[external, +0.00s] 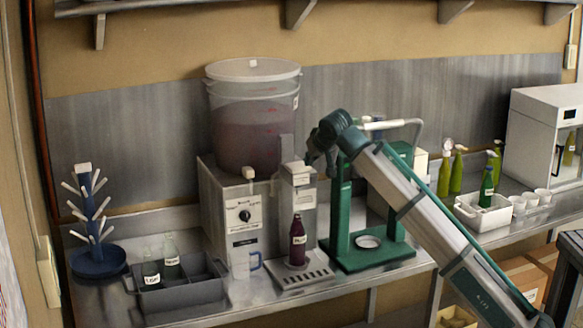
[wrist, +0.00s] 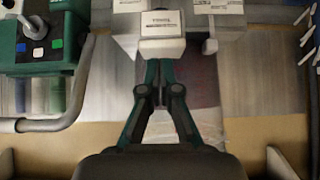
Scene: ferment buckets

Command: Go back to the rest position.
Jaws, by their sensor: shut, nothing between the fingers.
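My gripper (external: 311,156) is shut and empty in the external view, at the end of my arm, which reaches in from the lower right. Its fingertips are close to the white block at the top of the bottle filler (external: 298,180). In the wrist view my gripper (wrist: 160,66) has its fingers together, pointing at a labelled white block (wrist: 162,47). I cannot tell whether they touch it. A dark red bottle (external: 297,240) stands upright on the filler's drip tray (external: 303,281), below my gripper.
A large bucket of reddish liquid (external: 253,125) stands behind, on a grey cabinet (external: 226,215). A green press (external: 340,215) stands close to my arm. A grey crate with bottles (external: 183,298) and a bottle tree (external: 93,225) are left. A white bin (external: 484,218) is right.

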